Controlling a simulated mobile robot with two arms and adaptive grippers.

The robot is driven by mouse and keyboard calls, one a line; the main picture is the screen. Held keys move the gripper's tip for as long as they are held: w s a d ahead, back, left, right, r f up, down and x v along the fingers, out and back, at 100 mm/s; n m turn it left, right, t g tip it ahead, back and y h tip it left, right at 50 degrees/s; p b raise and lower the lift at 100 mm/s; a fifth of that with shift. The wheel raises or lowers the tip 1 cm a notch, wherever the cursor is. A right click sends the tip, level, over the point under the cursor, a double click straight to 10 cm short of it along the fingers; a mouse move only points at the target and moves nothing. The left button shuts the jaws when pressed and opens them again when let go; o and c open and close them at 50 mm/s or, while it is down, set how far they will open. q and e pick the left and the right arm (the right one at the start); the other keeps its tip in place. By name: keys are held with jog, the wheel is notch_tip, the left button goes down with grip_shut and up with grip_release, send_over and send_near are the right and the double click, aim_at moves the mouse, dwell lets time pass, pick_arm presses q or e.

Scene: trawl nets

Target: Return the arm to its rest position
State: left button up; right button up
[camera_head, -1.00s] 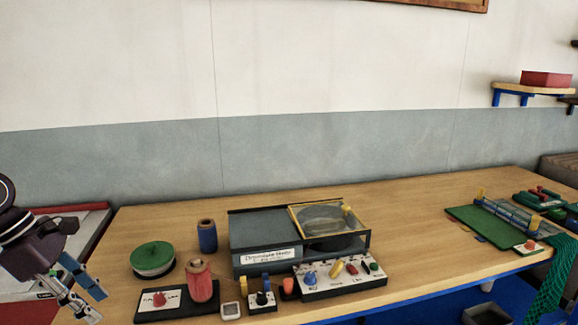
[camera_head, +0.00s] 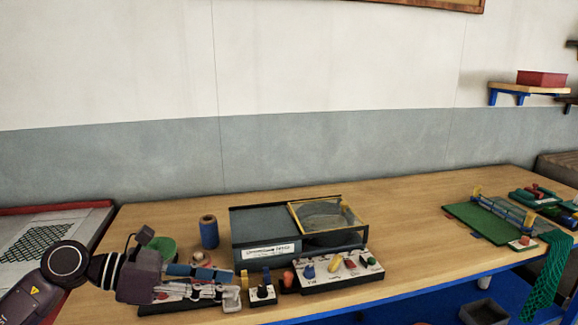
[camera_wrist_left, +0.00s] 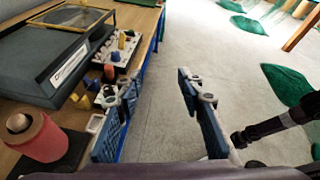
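My left gripper (camera_head: 228,282) reaches in from the left over the table's front left part. In the left wrist view its blue-padded fingers (camera_wrist_left: 158,105) are wide apart with nothing between them. Grey floor shows through the gap. The red spool (camera_wrist_left: 40,138) stands left of the fingers in that view. In the head view the spool is mostly hidden behind the gripper, with its top (camera_head: 201,258) showing. My right gripper is in neither view.
The wooden table (camera_head: 410,215) carries a dark case (camera_head: 262,228), a control panel (camera_head: 340,267), a blue spool (camera_head: 208,232) and a green reel (camera_head: 163,247). A green mat (camera_head: 470,222) lies at right. The table's middle right is clear.

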pick_arm(q)
jog(key=w+d+r+n+t+h, duration=0.25)
jog(key=r+n+t, duration=0.45)
jog(key=n+t, duration=0.7)
jog(key=a+f+n+y, duration=0.9)
jog(key=f+n+y, duration=0.4)
jog(key=n, duration=0.8)
jog(key=s+a+f+n+g+y, duration=0.3)
jog(key=s+f+n+g+y, duration=0.15)
jog(key=f, duration=0.45)
jog(key=s+d+f+n+g+h, duration=0.1)
jog(key=s+f+n+g, duration=0.15)
jog(key=s+f, duration=0.45)
jog(key=s+d+f+n+g, duration=0.15)
jog(key=s+f+g, duration=0.25)
jog(key=s, duration=0.7)
jog(key=s+f+n+g+h, duration=0.1)
jog(key=s+f+n+g, duration=0.3)
jog(key=s, duration=0.4)
notch_tip(320, 180, down, 28)
jog(key=s+m, duration=0.2)
jog(key=s+a+f+g, duration=0.2)
jog(key=s+a+f, duration=0.1)
jog(key=s+f, duration=1.2)
jog(key=shift+s+a+f, duration=0.2)
jog(key=shift+s+f, duration=0.05)
jog(key=shift+s, duration=0.65)
